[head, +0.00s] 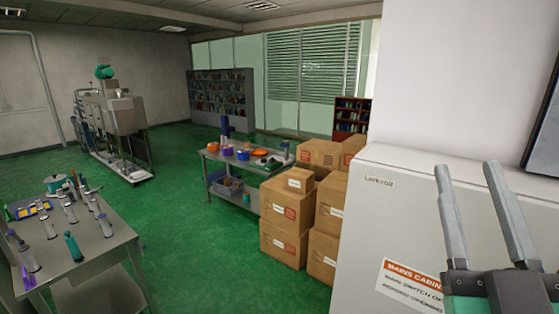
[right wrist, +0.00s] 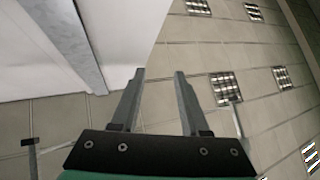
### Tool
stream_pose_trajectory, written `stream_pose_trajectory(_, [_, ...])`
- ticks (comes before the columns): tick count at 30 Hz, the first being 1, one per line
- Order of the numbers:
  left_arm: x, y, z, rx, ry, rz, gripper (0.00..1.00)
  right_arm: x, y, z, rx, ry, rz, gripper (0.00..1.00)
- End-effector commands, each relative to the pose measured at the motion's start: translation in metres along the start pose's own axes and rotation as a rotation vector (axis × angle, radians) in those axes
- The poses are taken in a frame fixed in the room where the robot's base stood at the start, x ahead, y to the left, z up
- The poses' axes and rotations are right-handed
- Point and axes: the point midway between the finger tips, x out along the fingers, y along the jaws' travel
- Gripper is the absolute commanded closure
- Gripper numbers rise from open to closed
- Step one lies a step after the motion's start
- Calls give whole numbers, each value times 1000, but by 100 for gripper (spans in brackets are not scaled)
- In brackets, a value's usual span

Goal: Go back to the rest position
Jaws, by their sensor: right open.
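My right gripper (head: 475,170) is at the right of the head view, its two grey fingers pointing up and apart. It is in front of the pale mains cabinet (head: 400,215), and I cannot tell how far from it. In the right wrist view the gripper (right wrist: 158,75) has nothing between its fingers, with the ceiling (right wrist: 235,50) and a white surface (right wrist: 110,30) behind. My left gripper shows in neither view.
A metal table (head: 100,250) with several bottles and tools stands at lower left. Stacked cardboard boxes (head: 285,215) stand beside the cabinet. A second table (head: 212,160) and a large machine (head: 120,115) are farther back. Green floor (head: 190,235) between them is clear.

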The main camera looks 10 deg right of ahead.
Motion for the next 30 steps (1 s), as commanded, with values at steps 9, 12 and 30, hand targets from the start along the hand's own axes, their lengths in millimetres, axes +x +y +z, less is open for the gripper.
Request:
stream_pose_trajectory(9, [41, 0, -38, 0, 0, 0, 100, 24, -19, -134, 586, 176, -298, 55])
stream_pose_trajectory(12, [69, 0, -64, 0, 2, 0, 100, 48, -11, -162, 584, 175, -297, 55])
stream_pose_trajectory(30, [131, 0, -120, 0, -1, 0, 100, 102, 7, -222, 580, 173, -295, 55])
